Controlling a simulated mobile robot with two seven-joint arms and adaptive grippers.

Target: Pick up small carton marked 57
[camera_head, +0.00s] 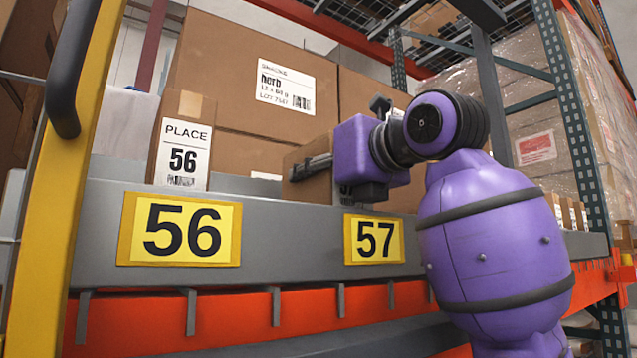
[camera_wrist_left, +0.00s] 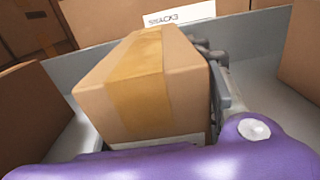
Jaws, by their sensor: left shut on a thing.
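A small brown carton (camera_head: 312,190) is at the shelf between the yellow 56 sign and the yellow 57 sign (camera_head: 374,239). In the left wrist view the carton (camera_wrist_left: 160,85) fills the middle, with tan tape over its top and front. No number shows on its visible faces. My purple left gripper (camera_head: 300,168) is shut on the carton, with a dark finger along its side. In the wrist view one finger (camera_wrist_left: 222,85) lies against the carton's right side; the other finger is hidden. I cannot tell whether the carton touches the surface below. My right gripper is not in view.
A carton labelled PLACE 56 (camera_head: 183,145) stands to the left, behind the 56 sign (camera_head: 180,230). Large brown boxes (camera_head: 225,70) stack close behind. A grey front rail (camera_head: 290,240) runs below. A yellow post (camera_head: 62,190) stands at left and a rack upright (camera_head: 575,120) at right.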

